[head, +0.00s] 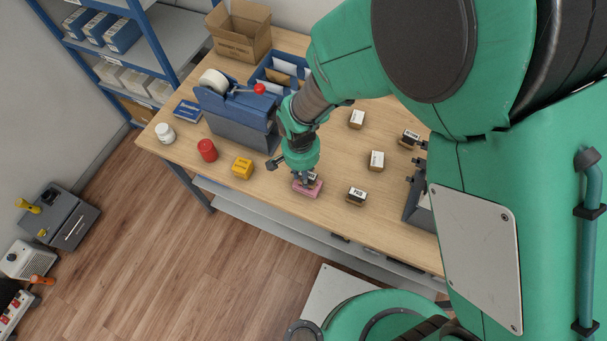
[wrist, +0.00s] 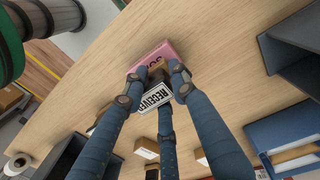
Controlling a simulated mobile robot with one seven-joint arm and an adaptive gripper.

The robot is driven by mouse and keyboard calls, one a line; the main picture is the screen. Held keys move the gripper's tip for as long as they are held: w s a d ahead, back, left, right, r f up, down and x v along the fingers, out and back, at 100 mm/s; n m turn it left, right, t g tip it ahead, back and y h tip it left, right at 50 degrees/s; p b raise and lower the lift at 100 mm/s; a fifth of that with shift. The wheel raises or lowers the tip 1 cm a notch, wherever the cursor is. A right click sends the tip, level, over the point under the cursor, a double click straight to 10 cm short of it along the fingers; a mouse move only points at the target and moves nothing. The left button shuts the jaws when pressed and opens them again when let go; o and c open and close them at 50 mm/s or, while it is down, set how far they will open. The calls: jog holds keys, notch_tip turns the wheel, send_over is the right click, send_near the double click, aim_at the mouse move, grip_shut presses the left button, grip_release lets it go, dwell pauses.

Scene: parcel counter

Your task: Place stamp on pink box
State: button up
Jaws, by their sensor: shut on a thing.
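The pink box (head: 307,188) lies on the wooden counter near its front edge. It also shows in the wrist view (wrist: 150,54), just beyond my fingertips. My gripper (head: 308,178) is directly over the pink box, pointing down. In the wrist view my gripper (wrist: 154,84) is shut on a stamp (wrist: 156,97) whose white label reads "RECEIVED". The stamp is close over the pink box, and I cannot tell whether they touch. My fingers hide part of the stamp and the box.
A stamp marked "PAID" (head: 356,195) stands right of the pink box, with another stamp (head: 376,160) behind it. A yellow box (head: 242,168), a red cylinder (head: 207,150) and a white jar (head: 165,133) stand to the left. A blue tape dispenser (head: 238,112) is behind them.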

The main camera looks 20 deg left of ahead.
jog(key=shift+f, duration=0.2)
jog(key=o, duration=1.2)
jog(key=shift+c, duration=0.2)
jog(key=shift+r, duration=0.1)
jog(key=shift+r, duration=0.1)
notch_tip(320, 180, up, 12)
jog(key=p, duration=0.1)
jog(key=shift+a, duration=0.3)
jog(key=shift+r, duration=0.1)
